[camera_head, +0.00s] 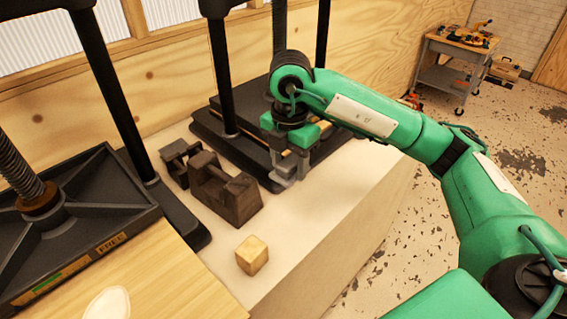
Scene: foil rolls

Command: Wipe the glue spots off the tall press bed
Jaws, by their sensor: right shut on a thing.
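A black press with tall dark columns stands at the back centre. Its low, dark bed (225,135) rests on the pale bench, and my right arm hides part of it. I see no glue spots on the part that shows. My right gripper (287,170) points down at the front right edge of this bed. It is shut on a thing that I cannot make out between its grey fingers. Whether that thing touches the bed, I cannot tell. My left gripper is not in view.
A second black press (85,215) with a screw stands at left, beside a wooden board (165,285) bearing a white oval. A wooden cube (252,256) and dark brown blocks (225,195) sit on the pale bench (310,220). A tool cart (455,60) stands far right.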

